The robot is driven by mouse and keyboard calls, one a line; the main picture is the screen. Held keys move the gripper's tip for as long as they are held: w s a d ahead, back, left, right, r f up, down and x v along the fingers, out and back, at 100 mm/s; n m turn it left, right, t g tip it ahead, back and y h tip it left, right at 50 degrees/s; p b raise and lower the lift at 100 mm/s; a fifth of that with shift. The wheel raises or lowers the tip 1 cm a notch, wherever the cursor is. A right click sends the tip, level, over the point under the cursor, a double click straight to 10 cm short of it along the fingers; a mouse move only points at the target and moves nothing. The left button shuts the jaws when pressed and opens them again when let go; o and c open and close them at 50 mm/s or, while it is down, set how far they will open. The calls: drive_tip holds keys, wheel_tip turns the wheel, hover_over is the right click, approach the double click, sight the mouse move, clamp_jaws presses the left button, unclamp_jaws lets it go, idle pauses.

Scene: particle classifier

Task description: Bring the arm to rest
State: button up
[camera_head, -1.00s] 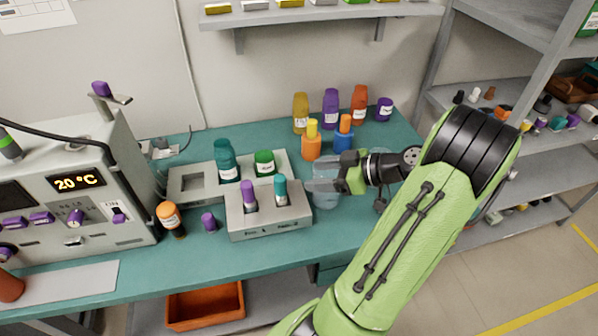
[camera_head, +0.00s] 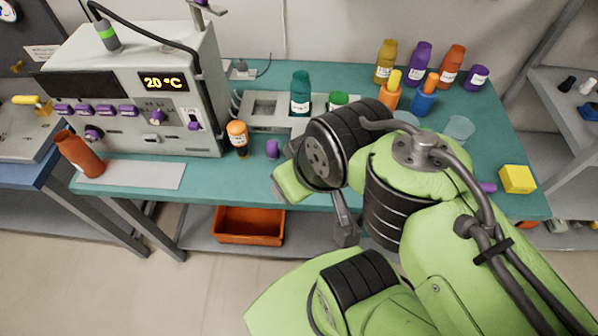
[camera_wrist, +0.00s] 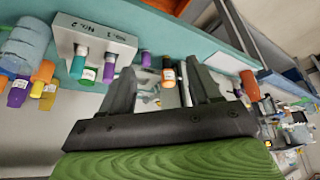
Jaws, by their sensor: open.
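My green arm (camera_head: 430,200) is folded in close to my body, in front of the teal workbench (camera_head: 300,180). My gripper (camera_wrist: 162,78) shows in the wrist view with its two dark fingers apart and nothing between them. The wrist view looks toward the bench from a tilted angle.
The machine (camera_head: 140,85) reading 20 °C stands at the bench's left, with an orange-capped bottle (camera_head: 238,140) beside it. Several bottles and a yellow cube (camera_head: 517,179) are at the right. An orange bin (camera_head: 248,226) sits on the lower shelf. Open floor lies at lower left.

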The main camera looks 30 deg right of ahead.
drive_tip(key=shift+s+r+m, duration=0.15)
drive_tip(key=shift+s+m, duration=0.25)
drive_tip(key=shift+s, duration=0.4)
drive_tip(key=shift+r, duration=0.1)
wheel_tip(320, 180, up, 6)
drive_tip(key=p, duration=0.5)
drive_tip(key=shift+p, duration=0.4)
